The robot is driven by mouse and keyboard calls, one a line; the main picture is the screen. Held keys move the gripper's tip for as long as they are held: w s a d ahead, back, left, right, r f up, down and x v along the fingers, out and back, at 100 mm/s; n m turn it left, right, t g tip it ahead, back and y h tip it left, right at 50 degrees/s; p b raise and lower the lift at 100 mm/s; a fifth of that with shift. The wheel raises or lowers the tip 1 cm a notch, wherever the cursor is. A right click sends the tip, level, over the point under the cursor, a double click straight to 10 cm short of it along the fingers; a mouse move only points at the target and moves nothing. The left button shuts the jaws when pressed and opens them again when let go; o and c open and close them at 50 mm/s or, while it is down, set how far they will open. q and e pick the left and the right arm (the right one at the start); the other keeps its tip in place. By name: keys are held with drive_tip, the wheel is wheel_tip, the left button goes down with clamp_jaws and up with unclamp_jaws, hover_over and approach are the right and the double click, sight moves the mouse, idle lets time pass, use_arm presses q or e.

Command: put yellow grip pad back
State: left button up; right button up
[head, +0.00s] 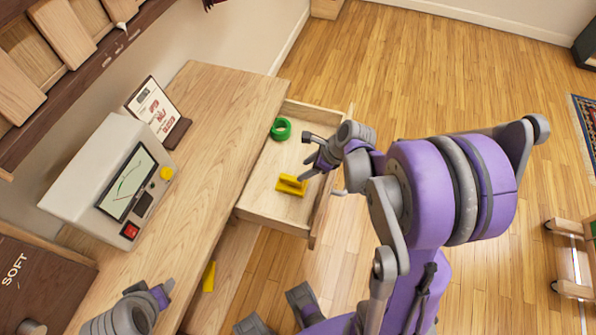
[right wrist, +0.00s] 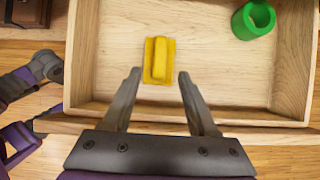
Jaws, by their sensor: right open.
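A yellow grip pad (head: 291,185), a flat plate with a raised bar, lies in the open wooden drawer (head: 272,213). It also shows in the right wrist view (right wrist: 158,60), just beyond the fingertips and roughly centred between them. My right gripper (head: 308,166) is over the drawer, open and empty; its two fingers show apart in the right wrist view (right wrist: 158,78). My left gripper (head: 165,289) is at the lower left over the desk; its jaw opening cannot be made out. Another yellow piece (head: 209,276) shows below the desk's front edge.
A green ring-shaped object (head: 281,129) lies in the drawer's far part. On the wooden desk (head: 218,115) stand a grey device with a screen (head: 110,180) and a sign on a stand (head: 156,110). The floor beyond the drawer is clear.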

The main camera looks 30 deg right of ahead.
drive_tip(key=s+a+r+n+h, duration=0.2)
drive_tip(key=s+a+r+n, duration=0.2)
drive_tip(key=n, duration=1)
drive_tip(key=s+a+r+n+h, duration=0.1)
drive_tip(key=s+a+r+n, duration=0.4)
drive_tip(key=s+n, duration=0.4)
drive_tip(key=shift+a+n+h, duration=0.4)
drive_tip(key=shift+n, duration=2)
drive_tip(key=shift+s, duration=0.15)
